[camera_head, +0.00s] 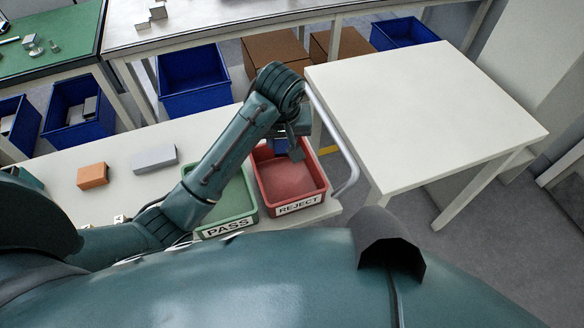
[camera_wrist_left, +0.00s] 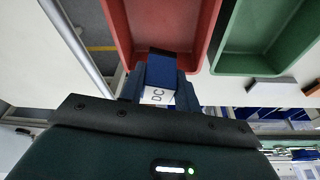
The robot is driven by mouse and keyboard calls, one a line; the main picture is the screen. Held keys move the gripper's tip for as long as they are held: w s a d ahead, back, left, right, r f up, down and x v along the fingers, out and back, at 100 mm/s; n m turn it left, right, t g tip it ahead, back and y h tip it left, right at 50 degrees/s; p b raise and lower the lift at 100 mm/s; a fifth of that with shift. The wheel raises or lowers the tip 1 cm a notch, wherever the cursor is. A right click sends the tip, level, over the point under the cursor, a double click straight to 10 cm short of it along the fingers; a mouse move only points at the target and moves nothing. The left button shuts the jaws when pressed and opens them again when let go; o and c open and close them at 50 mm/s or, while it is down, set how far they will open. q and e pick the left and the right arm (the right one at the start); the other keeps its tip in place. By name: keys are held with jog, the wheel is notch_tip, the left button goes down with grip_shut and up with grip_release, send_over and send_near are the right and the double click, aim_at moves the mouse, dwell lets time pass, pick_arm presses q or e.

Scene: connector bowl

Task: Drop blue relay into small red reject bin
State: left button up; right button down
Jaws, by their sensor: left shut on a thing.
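The blue relay (camera_wrist_left: 162,70), with a white end marked "DC", is between the fingers of my left gripper (camera_wrist_left: 160,86), which is shut on it. In the head view my left gripper (camera_head: 291,145) hangs over the back part of the small red reject bin (camera_head: 301,206), labelled "REJECT". A bit of the blue relay (camera_head: 281,147) shows there, mostly hidden by the gripper. In the left wrist view the relay's blue end overlaps the near wall of the red bin (camera_wrist_left: 205,35). The visible bin floor is empty. My right gripper is not in view.
The green "PASS" bin (camera_head: 233,201) stands left of the red bin, partly behind my left arm. An orange block (camera_head: 93,176) and a grey block (camera_head: 154,158) lie further left on the white bench (camera_head: 125,148). A bare white table (camera_head: 425,110) stands to the right.

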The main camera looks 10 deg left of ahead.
aim_at(282, 156)
pick_arm(q)
jog(key=f, duration=0.3)
jog(key=shift+s+f, duration=0.35)
jog(key=shift+f, duration=0.9)
jog(key=shift+w, duration=0.1)
jog(key=o, duration=1.1)
jog(key=shift+c, duration=0.2)
jog(key=shift+r, duration=0.15)
